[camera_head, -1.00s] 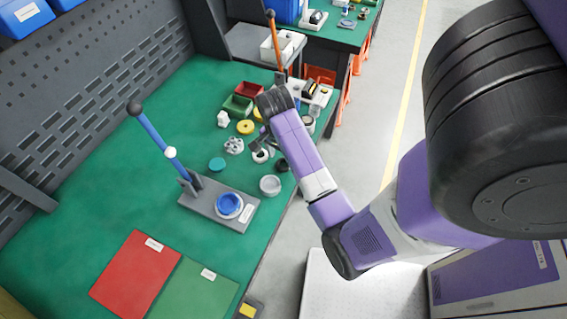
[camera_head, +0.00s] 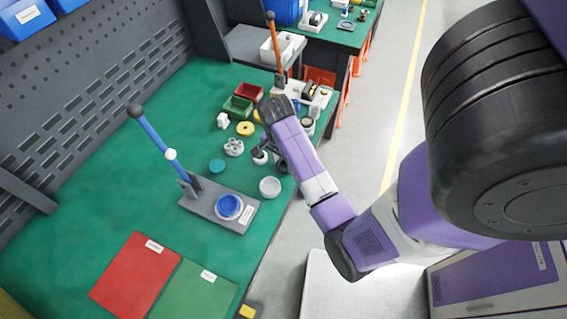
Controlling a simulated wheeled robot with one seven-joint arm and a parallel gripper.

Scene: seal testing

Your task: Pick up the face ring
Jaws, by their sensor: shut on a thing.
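My gripper (camera_head: 263,153) is low over the green bench, pointing down beside the small parts. It is shut at a small pale ring with a dark centre, which I take to be the face ring (camera_head: 259,160). My fingers and wrist cover part of the ring. At this size I cannot tell whether it is clear of the bench top.
A grey ring (camera_head: 270,187), a teal disc (camera_head: 217,166), a clear lobed part (camera_head: 234,147) and a yellow ring (camera_head: 245,128) lie nearby. The blue-handled lever press (camera_head: 195,204) stands to the left. Red (camera_head: 135,272) and green mats lie in front.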

